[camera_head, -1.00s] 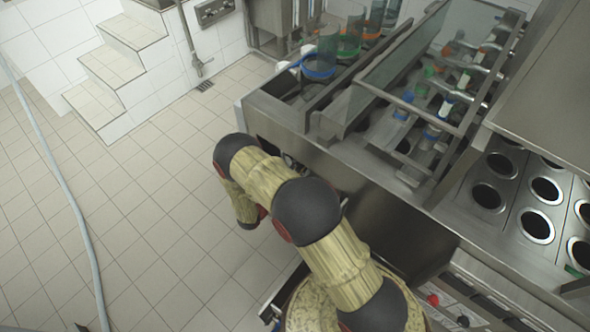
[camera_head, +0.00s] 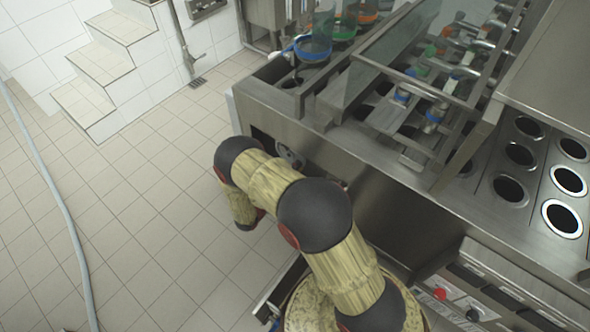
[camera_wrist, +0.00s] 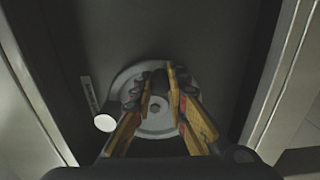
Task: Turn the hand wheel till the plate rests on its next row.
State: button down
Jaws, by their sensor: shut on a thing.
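The hand wheel (camera_wrist: 155,130) is a pale grey disc on a dark panel in the wrist view, with a white round knob (camera_wrist: 105,123) at its lower left. My gripper (camera_wrist: 158,80) is in front of the wheel and shut on part of it near the upper middle. The fingers hide the gripped part. In the head view a bit of grey metal at the wheel's place (camera_head: 290,156) shows behind my arm, which hides the gripper. The plate (camera_head: 540,185) with rows of round holes lies in the machine top at the right; its seating cannot be told.
Clear cups with blue (camera_head: 313,48) and green rims stand at the machine's far end. A glass guard (camera_head: 402,42) covers tubes and nozzles. A red button (camera_head: 440,293) sits on the front panel. The tiled floor (camera_head: 120,225) at left is open, with a hose across it.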

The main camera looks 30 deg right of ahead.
jog(key=shift+f+m, duration=0.35)
jog(key=shift+m, duration=0.05)
jog(key=c, duration=1.7)
grip_release()
jog(key=shift+r, duration=0.1)
jog(key=v, duration=1.2)
jog(key=shift+c, duration=0.2)
